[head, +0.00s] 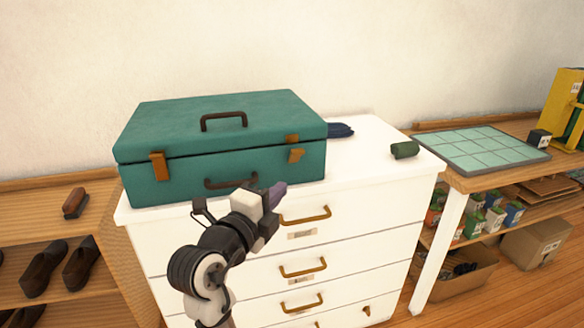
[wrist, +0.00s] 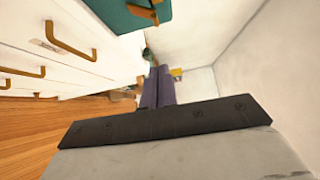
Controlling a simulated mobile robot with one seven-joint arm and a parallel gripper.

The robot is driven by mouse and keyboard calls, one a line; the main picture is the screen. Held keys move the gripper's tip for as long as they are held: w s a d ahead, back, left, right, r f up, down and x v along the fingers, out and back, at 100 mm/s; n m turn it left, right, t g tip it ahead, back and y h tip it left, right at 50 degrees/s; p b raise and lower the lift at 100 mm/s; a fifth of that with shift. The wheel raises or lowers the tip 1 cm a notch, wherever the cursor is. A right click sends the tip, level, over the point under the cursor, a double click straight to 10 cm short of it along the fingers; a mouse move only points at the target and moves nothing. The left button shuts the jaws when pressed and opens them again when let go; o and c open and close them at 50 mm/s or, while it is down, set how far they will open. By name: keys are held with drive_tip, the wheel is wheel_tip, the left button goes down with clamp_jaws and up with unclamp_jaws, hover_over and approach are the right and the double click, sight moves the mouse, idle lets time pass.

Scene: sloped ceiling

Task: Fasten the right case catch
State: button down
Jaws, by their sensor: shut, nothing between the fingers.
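The teal case (head: 225,120) lies on the white dresser with its lid down. Its right catch (head: 296,155) is an orange piece on the front, tilted and apart from the small orange plate on the lid edge above it. The left catch (head: 158,166) spans the seam. My gripper (head: 280,190) is in front of the dresser's top edge, below and left of the right catch, apart from it. Its purple fingers (wrist: 159,87) are together and empty. In the wrist view the case corner (wrist: 118,14) and an orange catch (wrist: 143,12) show at the top.
The white dresser (head: 370,150) has brass drawer handles (head: 305,216) protruding below my gripper. A dark green roll (head: 405,149) and a blue item (head: 340,130) lie on top, right of the case. A table with a tiled mat (head: 480,148) stands at right.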

drive_tip(key=p, duration=0.3)
approach(304, 153)
drive_tip(key=d, duration=0.4)
drive_tip(key=shift+w+a+p, duration=0.25)
drive_tip(key=shift+w, duration=0.6)
drive_tip(key=shift+w+a+p, duration=0.2)
drive_tip(key=shift+w+a, duration=0.05)
drive_tip(key=shift+w, duration=0.6)
drive_tip(key=shift+w+a+p, duration=0.25)
drive_tip(key=shift+w, duration=0.6)
